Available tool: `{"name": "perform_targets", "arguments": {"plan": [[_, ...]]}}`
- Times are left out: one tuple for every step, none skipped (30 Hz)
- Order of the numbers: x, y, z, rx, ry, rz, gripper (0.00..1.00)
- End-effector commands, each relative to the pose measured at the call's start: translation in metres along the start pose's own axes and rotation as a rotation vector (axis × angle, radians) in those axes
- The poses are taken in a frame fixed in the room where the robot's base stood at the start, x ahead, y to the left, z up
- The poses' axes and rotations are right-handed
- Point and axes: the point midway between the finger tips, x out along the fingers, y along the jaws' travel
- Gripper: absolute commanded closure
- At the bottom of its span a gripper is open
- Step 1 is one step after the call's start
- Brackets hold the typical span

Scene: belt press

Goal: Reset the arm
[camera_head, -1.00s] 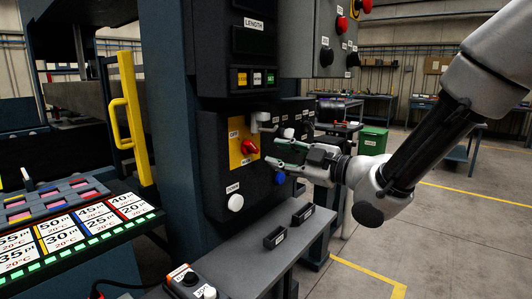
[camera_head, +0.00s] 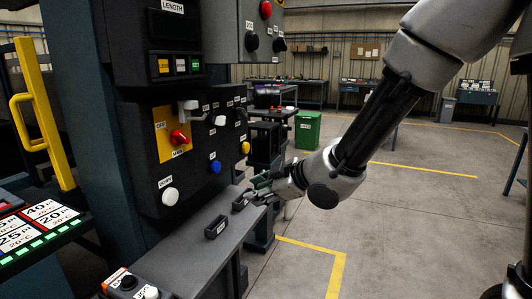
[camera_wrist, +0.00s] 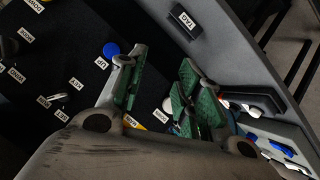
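My gripper (camera_head: 262,190) is at the end of my arm, which reaches in from the upper right in the head view. It hovers over or beside the far end of the grey shelf (camera_head: 190,246) in front of the press panel. In the wrist view the two green-padded fingers (camera_wrist: 160,92) stand apart with a gap between them and nothing held. The dark control panel (camera_head: 150,140) lies beyond, with a red rotary switch on yellow (camera_head: 178,138), a white knob (camera_head: 170,196) and a blue button (camera_head: 215,166), also seen in the wrist view (camera_wrist: 111,49).
A button box (camera_head: 128,284) is at the front. A yellow handle (camera_head: 40,115) stands at left. A green bin (camera_head: 308,130) stands behind. The floor at right is open.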

Motion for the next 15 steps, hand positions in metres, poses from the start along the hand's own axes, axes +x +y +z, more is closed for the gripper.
{"name": "perform_targets", "arguments": {"plan": [[-0.014,0.002,0.025,0.068,-0.117,-0.003,0.65],[-0.025,0.004,0.044,0.119,-0.197,-0.002,0.65],[-0.045,0.006,0.068,0.194,-0.301,0.004,0.65],[-0.062,0.008,0.085,0.253,-0.376,0.012,0.65],[-0.081,0.009,0.101,0.316,-0.449,0.021,0.65],[-0.110,0.009,0.121,0.404,-0.541,0.036,0.65],[-0.132,0.007,0.134,0.472,-0.605,0.048,0.65],[-0.155,0.004,0.145,0.541,-0.665,0.059,0.65],[-0.186,-0.001,0.158,0.635,-0.737,0.075,0.65],[-0.210,-0.006,0.165,0.707,-0.784,0.088,0.65],[-0.234,-0.012,0.171,0.779,-0.827,0.100,0.65],[-0.267,-0.022,0.177,0.878,-0.875,0.119,0.65],[-0.290,-0.030,0.179,0.952,-0.903,0.133,0.65],[-0.311,-0.037,0.180,1.018,-0.919,0.148,0.65],[-0.335,-0.046,0.180,1.093,-0.927,0.172,0.65]]}}
